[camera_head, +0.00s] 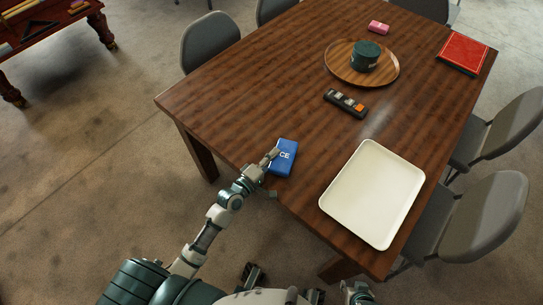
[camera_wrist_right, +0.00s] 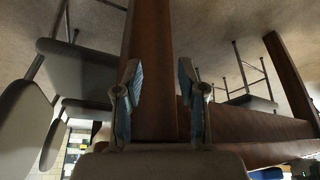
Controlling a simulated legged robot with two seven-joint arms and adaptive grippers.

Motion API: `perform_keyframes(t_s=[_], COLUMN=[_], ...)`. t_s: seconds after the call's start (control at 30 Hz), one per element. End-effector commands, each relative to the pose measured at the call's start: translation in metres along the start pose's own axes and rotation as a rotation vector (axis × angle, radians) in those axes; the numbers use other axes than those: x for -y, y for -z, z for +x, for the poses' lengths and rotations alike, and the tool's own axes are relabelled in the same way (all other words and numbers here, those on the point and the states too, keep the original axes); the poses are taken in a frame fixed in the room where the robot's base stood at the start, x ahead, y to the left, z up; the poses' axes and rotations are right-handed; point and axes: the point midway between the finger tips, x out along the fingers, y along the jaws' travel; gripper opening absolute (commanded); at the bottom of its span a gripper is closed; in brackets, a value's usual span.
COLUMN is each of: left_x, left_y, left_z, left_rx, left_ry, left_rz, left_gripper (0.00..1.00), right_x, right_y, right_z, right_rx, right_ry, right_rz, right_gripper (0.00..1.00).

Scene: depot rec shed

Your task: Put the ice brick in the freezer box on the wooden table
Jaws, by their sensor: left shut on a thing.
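The blue ice brick (camera_head: 287,158), with white lettering, is at the near left edge of the wooden table (camera_head: 240,95). My left gripper (camera_head: 270,162) is shut on the brick's left side. I cannot tell whether the brick rests on the tabletop or is slightly raised. No thing in view is clearly a freezer box. My right gripper (camera_head: 356,292) is low at the bottom edge of the head view, below the table's near edge. In the right wrist view its two fingers (camera_wrist_right: 158,80) stand apart with nothing between them.
A white tray (camera_head: 372,190) lies to the brick's right. Grey chairs (camera_head: 488,215) surround the table.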

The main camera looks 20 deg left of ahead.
Motion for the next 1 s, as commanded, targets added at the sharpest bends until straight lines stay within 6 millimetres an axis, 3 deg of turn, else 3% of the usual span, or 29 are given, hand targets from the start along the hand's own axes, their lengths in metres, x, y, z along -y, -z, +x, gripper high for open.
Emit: perform_keyframes(t_s=[0.33,0.47,0.8,1.0], left_x=[0.005,-0.008,-0.008,-0.008], left_y=[0.002,0.002,0.001,0.001], left_z=[-0.002,-0.002,-0.083,-0.113], left_rx=[0.003,0.001,0.002,0.002], left_ry=[0.013,0.01,0.011,0.009], left_rz=[-0.004,-0.001,0.001,0.0], left_gripper=[0.43,0.43,0.43,0.43], right_x=[-0.002,-0.002,-0.005,-0.005], right_y=[-0.002,-0.026,-0.042,-0.042], right_z=[-0.001,-0.009,-0.013,-0.011], right_rx=[0.012,0.118,0.198,0.197], right_ry=[-0.004,-0.005,-0.011,-0.011], right_rz=[-0.007,0.0,0.003,0.003], right_gripper=[0.4,0.4,0.4,0.4])
